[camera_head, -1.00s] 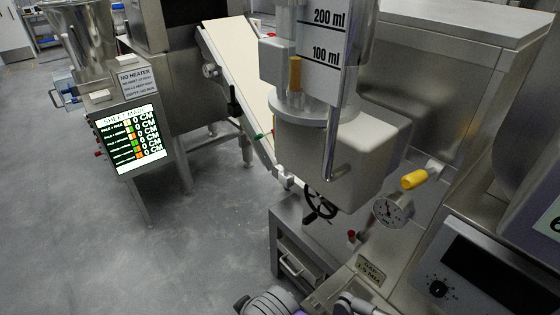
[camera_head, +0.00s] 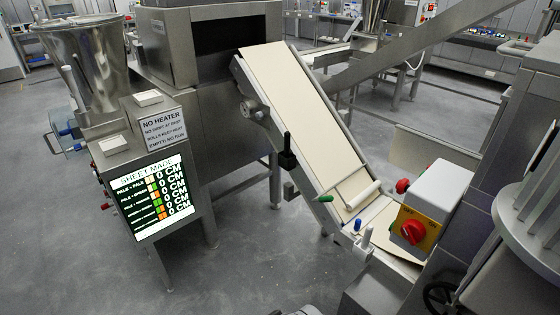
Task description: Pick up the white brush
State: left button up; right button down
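I cannot make out a white brush for sure in the head view. A small pale, elongated thing (camera_head: 516,46) lies on a far bench at the upper right, too small to identify. A white cylinder-like bar (camera_head: 362,195) lies across the lower end of the conveyor belt; I cannot tell whether it is a roller or something else. Neither of my grippers is in view.
A sloping conveyor (camera_head: 290,85) with a pale belt runs down towards the right. A control screen (camera_head: 158,196) stands at the left beside a steel hopper (camera_head: 88,65). A white box with a red knob (camera_head: 413,232) is at the right. Grey floor (camera_head: 80,260) is open at lower left.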

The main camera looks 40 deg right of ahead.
aim_at(369, 230)
jog(key=i+l+u, duration=0.1)
jog(key=i, duration=0.4)
jog(key=i+l+u, duration=0.1)
jog(key=i, duration=0.35)
jog(key=l+u, duration=0.1)
jog(key=u, duration=0.55)
jog(key=l+u, duration=0.15)
jog(key=u, duration=0.5)
jog(key=l+u, duration=0.15)
jog(key=u, duration=0.5)
jog(key=l+u, duration=0.1)
jog(key=u, duration=0.55)
jog(key=l+u, duration=0.1)
jog(key=u, duration=0.55)
jog(key=k+u, duration=0.1)
jog(key=u, duration=0.55)
jog(key=k+u, duration=0.1)
jog(key=u, duration=0.55)
jog(key=k+u, duration=0.1)
jog(key=u, duration=0.55)
jog(key=j+u, duration=0.1)
jog(key=u, duration=0.35)
jog(key=j+u, duration=0.15)
jog(key=u, duration=0.25)
jog(key=j+u, duration=0.15)
jog(key=u, duration=0.3)
jog(key=j+u, duration=0.15)
jog(key=u, duration=0.25)
jog(key=j+u, duration=0.1)
jog(key=u, duration=0.35)
